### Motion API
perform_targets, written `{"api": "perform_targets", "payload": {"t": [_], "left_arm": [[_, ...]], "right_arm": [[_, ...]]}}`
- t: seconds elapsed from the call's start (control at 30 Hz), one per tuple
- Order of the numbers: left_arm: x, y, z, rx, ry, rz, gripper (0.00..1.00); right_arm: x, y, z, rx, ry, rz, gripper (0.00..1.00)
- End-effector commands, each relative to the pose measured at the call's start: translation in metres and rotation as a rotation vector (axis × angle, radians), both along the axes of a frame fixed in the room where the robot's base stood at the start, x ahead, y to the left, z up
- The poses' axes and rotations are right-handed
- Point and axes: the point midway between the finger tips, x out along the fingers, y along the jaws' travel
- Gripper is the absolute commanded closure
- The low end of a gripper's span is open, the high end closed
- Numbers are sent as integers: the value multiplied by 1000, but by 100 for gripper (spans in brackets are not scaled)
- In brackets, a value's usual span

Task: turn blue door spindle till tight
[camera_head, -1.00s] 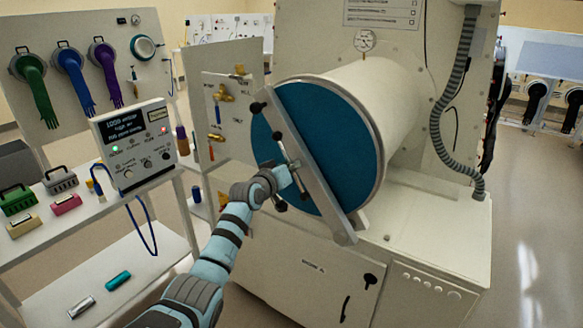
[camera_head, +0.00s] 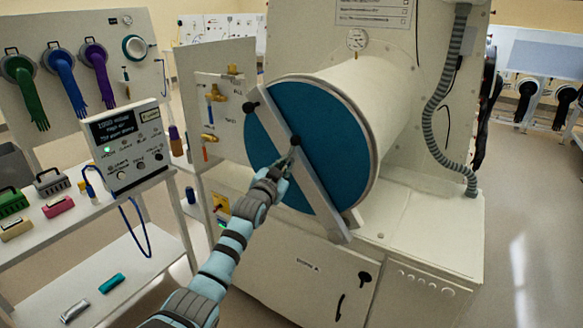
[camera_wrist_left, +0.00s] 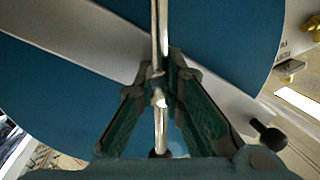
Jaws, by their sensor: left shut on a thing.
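The blue round door (camera_head: 335,125) closes the end of the white cylinder, with a pale metal bar (camera_head: 318,195) lying diagonally across its face. The spindle's thin metal cross handle (camera_wrist_left: 161,25) stands at the middle of the bar, and one of its black knobs (camera_head: 295,140) shows just above my gripper. My left gripper (camera_head: 284,167) is at the spindle in front of the door. In the left wrist view its green fingers (camera_wrist_left: 160,88) are closed around the middle of the spindle handle. The handle's lower part is partly hidden by the gripper. My right gripper is out of view.
A valve panel (camera_head: 222,115) stands left of the door. A control box (camera_head: 128,145) sits on the shelf at left. A ribbed hose (camera_head: 437,110) hangs at right. Open floor lies at far right.

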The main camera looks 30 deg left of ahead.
Motion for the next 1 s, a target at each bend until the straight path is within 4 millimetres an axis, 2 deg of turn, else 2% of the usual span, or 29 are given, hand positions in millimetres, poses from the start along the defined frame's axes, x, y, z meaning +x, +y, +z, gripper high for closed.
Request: {"api": "perform_targets", "payload": {"t": [0.03,0.33,0.83,0.87,0.9,1.0], "left_arm": [[-1,1,-10,20,15,2,100],[-2,3,-9,132,9,3,100],[-2,2,-9,154,10,2,100],[-2,2,-9,154,10,2,87],[-2,2,-9,154,9,2,81],[-1,2,-7,154,4,2,69]], "right_arm": [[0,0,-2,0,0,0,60],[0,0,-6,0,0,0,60],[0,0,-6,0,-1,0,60],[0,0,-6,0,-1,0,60],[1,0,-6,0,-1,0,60],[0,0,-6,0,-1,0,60]]}}
